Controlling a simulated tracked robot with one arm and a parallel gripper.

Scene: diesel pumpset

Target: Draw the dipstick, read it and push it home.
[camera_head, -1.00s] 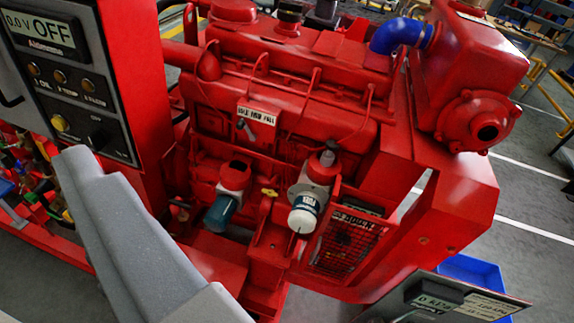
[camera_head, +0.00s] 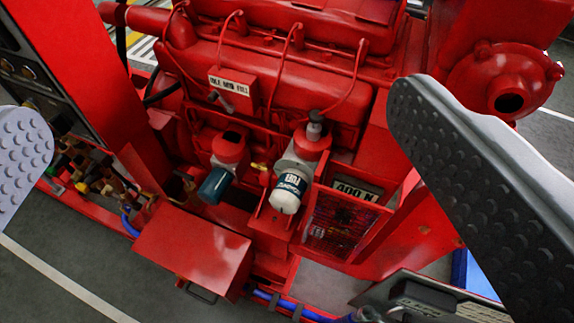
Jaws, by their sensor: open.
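A small yellow tab (camera_head: 259,167), which looks like the dipstick's handle, sits low on the side of the red engine (camera_head: 290,80), between two filters. Its shaft is not visible. My gripper (camera_head: 220,112) is open and empty, with one grey finger at the left edge and the other at the right. The fingers are wide apart in the picture, and the yellow tab lies between them, apart from both. No reading marks show.
A dark blue filter (camera_head: 216,185) is left of the tab, and a white fuel filter (camera_head: 288,192) is right of it. A lever (camera_head: 222,101) stands above. A red box (camera_head: 195,250) juts out below. A mesh guard (camera_head: 338,226) is at the right.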

